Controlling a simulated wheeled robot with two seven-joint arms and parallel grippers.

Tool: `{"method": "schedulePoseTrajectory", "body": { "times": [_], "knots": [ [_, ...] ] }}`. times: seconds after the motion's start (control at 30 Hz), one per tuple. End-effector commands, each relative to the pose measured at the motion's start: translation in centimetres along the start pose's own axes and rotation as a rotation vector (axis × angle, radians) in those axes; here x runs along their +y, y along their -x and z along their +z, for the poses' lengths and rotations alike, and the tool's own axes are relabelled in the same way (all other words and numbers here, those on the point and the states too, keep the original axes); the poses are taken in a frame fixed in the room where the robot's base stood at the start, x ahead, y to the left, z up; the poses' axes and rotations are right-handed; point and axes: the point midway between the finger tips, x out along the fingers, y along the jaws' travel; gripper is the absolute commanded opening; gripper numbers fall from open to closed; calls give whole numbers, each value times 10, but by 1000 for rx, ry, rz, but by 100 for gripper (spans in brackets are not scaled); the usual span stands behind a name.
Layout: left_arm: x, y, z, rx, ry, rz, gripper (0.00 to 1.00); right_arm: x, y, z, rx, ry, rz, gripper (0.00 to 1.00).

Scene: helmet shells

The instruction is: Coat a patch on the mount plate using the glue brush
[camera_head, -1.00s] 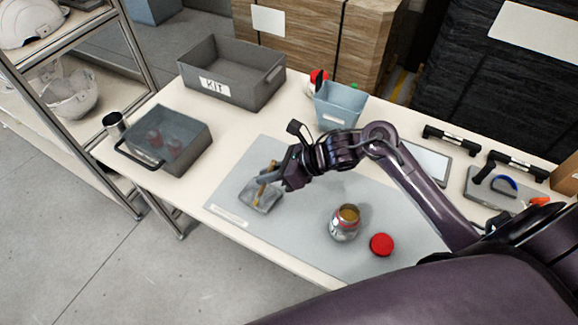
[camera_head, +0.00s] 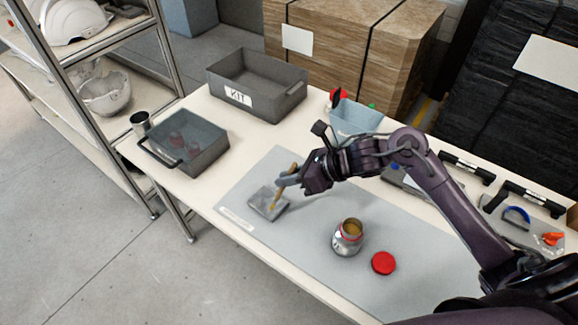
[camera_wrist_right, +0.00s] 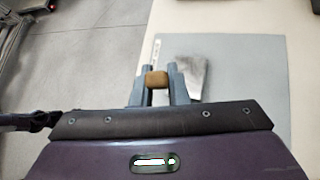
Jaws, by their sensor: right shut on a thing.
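The mount plate (camera_head: 262,202) is a small grey plate lying on the grey mat in the head view. It also shows in the right wrist view (camera_wrist_right: 197,78). My right gripper (camera_head: 285,183) is shut on the glue brush (camera_head: 293,168), whose wooden handle sticks up between the fingers. The handle also shows in the right wrist view (camera_wrist_right: 156,79). The brush points down at the plate, its tip over the right part; I cannot tell whether it touches. An open glue jar (camera_head: 347,241) with amber contents stands right of the plate. My left gripper is out of view.
A red lid (camera_head: 383,263) lies beside the jar on the mat (camera_head: 310,225). Black handles (camera_head: 466,168) lie at right.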

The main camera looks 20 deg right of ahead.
Motion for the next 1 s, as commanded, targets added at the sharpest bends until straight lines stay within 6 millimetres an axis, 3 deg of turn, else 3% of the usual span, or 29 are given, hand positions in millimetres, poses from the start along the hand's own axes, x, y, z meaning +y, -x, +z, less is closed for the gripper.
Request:
{"method": "schedulePoseTrajectory", "body": {
  "times": [0.37,1.0],
  "knots": [
    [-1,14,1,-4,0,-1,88,-1,18,28,-3,-4,-7,0],
    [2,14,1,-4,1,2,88,-1,19,29,-3,-6,-8,0]
  ]
}}
